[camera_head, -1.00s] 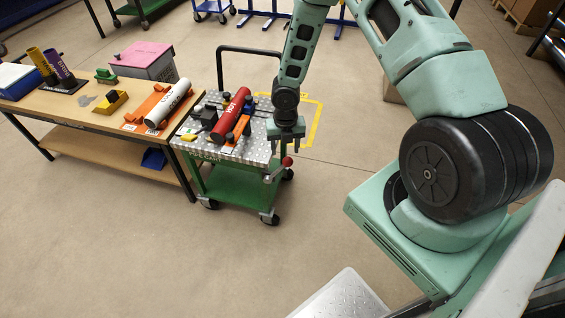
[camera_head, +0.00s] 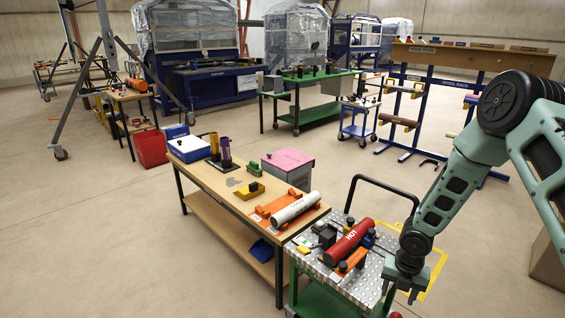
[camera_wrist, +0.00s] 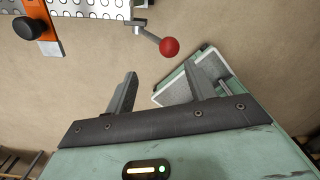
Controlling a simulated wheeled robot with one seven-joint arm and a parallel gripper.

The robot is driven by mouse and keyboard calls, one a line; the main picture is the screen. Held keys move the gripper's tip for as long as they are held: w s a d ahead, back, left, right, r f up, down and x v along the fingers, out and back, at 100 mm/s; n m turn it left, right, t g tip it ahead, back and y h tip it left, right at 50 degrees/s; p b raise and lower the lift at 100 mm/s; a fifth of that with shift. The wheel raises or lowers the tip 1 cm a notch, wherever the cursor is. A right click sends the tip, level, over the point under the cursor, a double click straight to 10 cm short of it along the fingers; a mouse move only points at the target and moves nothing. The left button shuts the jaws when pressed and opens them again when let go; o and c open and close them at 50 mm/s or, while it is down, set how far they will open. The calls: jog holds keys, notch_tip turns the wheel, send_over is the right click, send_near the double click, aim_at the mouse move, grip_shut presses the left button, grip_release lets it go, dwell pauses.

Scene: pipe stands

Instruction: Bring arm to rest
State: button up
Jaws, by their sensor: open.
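My gripper (camera_head: 403,288) hangs at the right end of the green cart with the metal top (camera_head: 318,271), with my arm bent above it. In the wrist view my gripper (camera_wrist: 160,92) is open, its two fingers apart with nothing between them. A red pipe marked HOT (camera_head: 348,243) lies in an orange stand on the cart, to the left of my gripper and apart from it. A white pipe (camera_head: 295,208) lies in an orange stand on the wooden table (camera_head: 222,190).
A red ball-ended lever (camera_wrist: 169,46) sticks out from the cart close ahead of my fingers. The cart's black handle (camera_head: 385,184) rises behind it. Open floor lies left of the table.

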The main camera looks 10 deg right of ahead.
jog(key=s+a+r+m, duration=0.3)
jog(key=a+r+m, duration=0.2)
jog(key=a+r, duration=0.3)
jog(key=s+a+r+m, duration=0.2)
jog(key=a+r+m, duration=0.35)
jog(key=r, duration=0.45)
jog(key=s+a+r+m, duration=0.4)
jog(key=s+r+m, duration=0.1)
jog(key=s, duration=0.5)
jog(key=s+a+r+m, duration=0.5)
jog(key=s+r+m, duration=0.1)
jog(key=s, duration=0.4)
jog(key=shift+s+a+r+y, duration=0.25)
jog(key=shift+r+y, duration=0.15)
jog(key=shift+r, duration=0.4)
jog(key=shift+w, duration=0.1)
